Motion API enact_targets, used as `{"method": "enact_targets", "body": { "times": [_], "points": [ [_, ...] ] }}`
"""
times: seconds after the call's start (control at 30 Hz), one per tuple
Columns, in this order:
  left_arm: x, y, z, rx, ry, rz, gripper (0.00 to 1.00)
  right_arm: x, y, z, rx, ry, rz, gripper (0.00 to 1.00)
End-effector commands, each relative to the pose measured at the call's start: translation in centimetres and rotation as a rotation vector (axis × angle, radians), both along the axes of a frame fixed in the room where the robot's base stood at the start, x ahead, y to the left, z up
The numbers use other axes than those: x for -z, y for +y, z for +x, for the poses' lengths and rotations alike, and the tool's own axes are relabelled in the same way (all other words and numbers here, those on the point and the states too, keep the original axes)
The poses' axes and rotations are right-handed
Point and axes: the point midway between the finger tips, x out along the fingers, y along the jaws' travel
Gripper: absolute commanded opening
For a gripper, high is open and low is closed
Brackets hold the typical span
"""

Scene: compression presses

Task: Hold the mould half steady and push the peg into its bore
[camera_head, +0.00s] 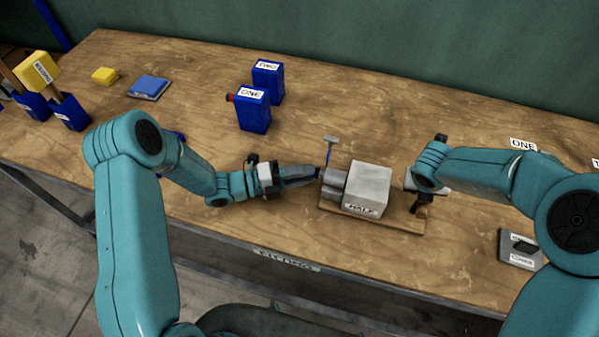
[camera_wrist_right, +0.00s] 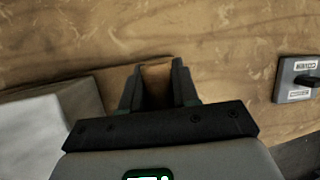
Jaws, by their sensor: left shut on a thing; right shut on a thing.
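The mould half is a pale grey block (camera_head: 370,184) with a HALF label, on a wooden base board (camera_head: 385,219) near the table's front edge. A grey cylinder, apparently the peg (camera_head: 333,186), lies level at the block's left face; how far it sits in the bore is hidden. My left gripper (camera_head: 318,175) is shut on the cylinder's left end. My right gripper (camera_head: 420,201) is to the right of the block. In the right wrist view it (camera_wrist_right: 155,88) is shut on a brown wooden piece (camera_wrist_right: 156,75), apparently part of the base board; the block's side (camera_wrist_right: 60,110) shows at left.
Two blue containers (camera_head: 254,108) (camera_head: 267,80) stand behind. A small stand (camera_head: 330,146) is just behind the cylinder. A grey switch plate (camera_head: 518,249) lies at right. Yellow and blue pieces (camera_head: 104,75) (camera_head: 149,87) lie at far left. The table behind the block is mostly clear.

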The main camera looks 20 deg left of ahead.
Motion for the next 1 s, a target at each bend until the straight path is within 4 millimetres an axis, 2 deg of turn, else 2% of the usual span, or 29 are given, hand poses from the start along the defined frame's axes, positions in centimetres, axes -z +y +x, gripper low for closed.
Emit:
{"method": "enact_targets", "body": {
  "times": [0.53, 0.57, 0.63, 0.67, 1.0],
  "points": [
    [0.0, -1.4, 0.0, 0.001, 0.001, 0.000, 0.00, -0.1, 0.0, 0.1, 0.001, -0.002, -0.001, 0.00],
    [0.0, -1.4, 0.0, 0.000, 0.001, 0.000, 0.32, -0.1, 0.0, 0.1, 0.000, -0.002, -0.001, 0.00],
    [0.0, -1.4, 0.0, 0.000, 0.001, 0.000, 0.55, -0.1, 0.0, 0.1, 0.000, -0.002, -0.001, 0.00],
    [0.0, -1.4, 0.0, 0.000, 0.001, 0.000, 0.58, -0.1, 0.0, 0.1, 0.001, -0.002, -0.001, 0.00],
    [0.0, -0.9, -0.2, -0.002, 0.000, 0.001, 0.58, -0.1, 0.0, 0.0, 0.000, -0.002, 0.000, 0.00]
  ]
}}
